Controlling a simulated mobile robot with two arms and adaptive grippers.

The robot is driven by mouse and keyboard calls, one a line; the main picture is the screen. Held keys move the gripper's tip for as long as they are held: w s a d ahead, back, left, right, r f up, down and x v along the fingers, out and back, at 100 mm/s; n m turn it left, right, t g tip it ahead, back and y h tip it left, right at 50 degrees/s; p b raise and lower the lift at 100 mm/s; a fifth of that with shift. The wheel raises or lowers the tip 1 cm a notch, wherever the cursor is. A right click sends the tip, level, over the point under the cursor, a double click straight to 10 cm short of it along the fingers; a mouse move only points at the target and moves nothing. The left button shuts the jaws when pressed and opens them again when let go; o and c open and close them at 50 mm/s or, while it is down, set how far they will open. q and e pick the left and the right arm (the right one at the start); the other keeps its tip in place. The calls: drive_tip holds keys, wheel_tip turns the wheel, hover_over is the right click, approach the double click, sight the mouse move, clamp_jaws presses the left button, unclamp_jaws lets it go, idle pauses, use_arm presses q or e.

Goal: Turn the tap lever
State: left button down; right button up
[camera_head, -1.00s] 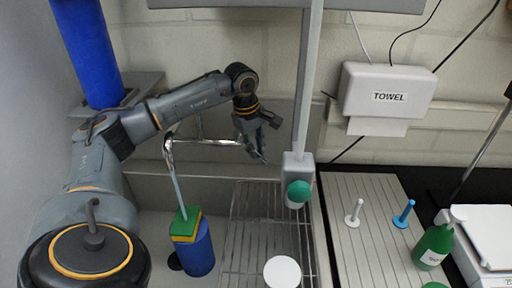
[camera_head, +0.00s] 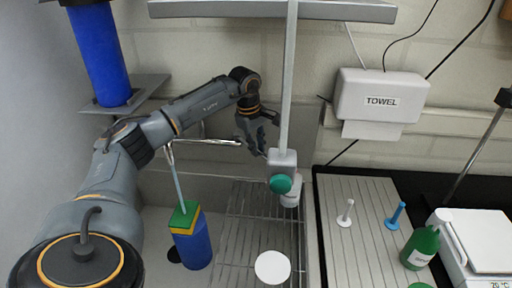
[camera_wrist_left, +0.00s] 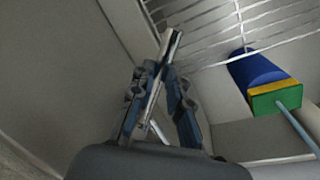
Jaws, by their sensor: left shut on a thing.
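The chrome tap (camera_head: 207,141) is at the back of the sink in the head view, its body partly behind my left arm. A thin pale blue streak, perhaps water, runs from its spout down to a green and yellow sponge (camera_head: 184,216) on a blue container (camera_head: 194,245). My left gripper (camera_head: 258,147) is at the right end of the tap. In the left wrist view my left gripper (camera_wrist_left: 165,75) is shut on a chrome bar, the tap lever (camera_wrist_left: 172,45), whose end sticks out beyond the fingertips. My right gripper is not in view.
A wire rack (camera_head: 240,235) with a white disc (camera_head: 272,267) lies below. A towel dispenser (camera_head: 381,98), pegs and a green bottle (camera_head: 421,247) are at the right.

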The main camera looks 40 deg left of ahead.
use_arm(q)
drive_tip(key=c, duration=1.3)
unclamp_jaws()
wheel_tip(320, 180, up, 12)
drive_tip(key=s, duration=0.2)
drive_tip(key=shift+a, duration=0.15)
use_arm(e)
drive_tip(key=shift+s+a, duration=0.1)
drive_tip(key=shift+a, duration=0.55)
use_arm(q)
drive_tip(key=shift+s+f, duration=0.1)
drive_tip(key=shift+f, duration=0.05)
